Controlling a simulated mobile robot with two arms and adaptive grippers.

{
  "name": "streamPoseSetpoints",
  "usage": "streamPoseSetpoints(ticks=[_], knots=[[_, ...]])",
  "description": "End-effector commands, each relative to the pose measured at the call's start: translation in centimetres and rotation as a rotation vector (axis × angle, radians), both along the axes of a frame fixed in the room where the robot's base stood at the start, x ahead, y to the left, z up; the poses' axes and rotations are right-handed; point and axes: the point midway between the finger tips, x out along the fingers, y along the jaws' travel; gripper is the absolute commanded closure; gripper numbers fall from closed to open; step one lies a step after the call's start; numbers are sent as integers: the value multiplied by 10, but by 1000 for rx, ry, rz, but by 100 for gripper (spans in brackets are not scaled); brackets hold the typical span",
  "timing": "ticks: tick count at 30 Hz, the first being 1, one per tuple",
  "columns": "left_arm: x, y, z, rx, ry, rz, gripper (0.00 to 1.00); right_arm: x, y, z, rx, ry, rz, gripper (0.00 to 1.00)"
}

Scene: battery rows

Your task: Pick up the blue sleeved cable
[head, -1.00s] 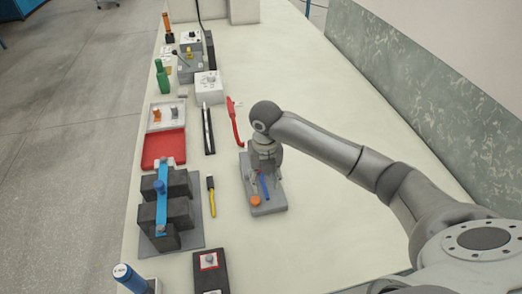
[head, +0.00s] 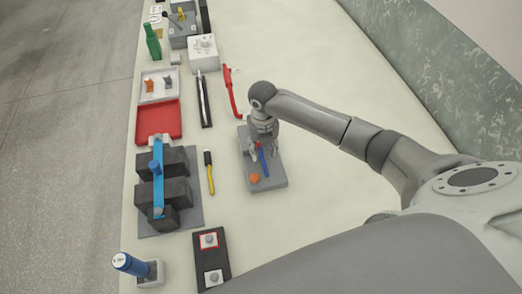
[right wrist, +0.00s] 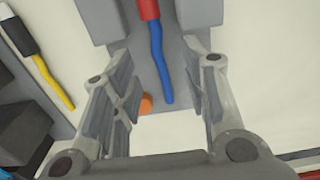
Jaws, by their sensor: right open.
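The blue sleeved cable (head: 264,163) lies on a grey block (head: 271,182) on the table. In the right wrist view the cable (right wrist: 160,62) runs down the middle, with a red end (right wrist: 148,9) at the top. My right gripper (head: 264,150) is open over the far half of the block. Its fingers stand on either side of the cable, apart from it. An orange piece (head: 255,178) sits at the block's near end, partly behind a finger in the wrist view. My left gripper is not in view.
A yellow cable with a black end (head: 210,175) lies left of the block. A red curved piece (head: 231,92) is beyond it. A dark holder with a blue bar (head: 158,180), a red tray (head: 160,121) and a black box (head: 212,262) stand left. The table's right is clear.

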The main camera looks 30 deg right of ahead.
Motion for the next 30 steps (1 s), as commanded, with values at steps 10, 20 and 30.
streamPoseSetpoints(ticks=[10,20,30], knots=[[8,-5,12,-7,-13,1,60,0,0,-34,-1,1,0,59],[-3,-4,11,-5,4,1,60,1,0,-34,-1,0,1,74],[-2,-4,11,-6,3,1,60,1,0,-33,0,-1,0,100]])
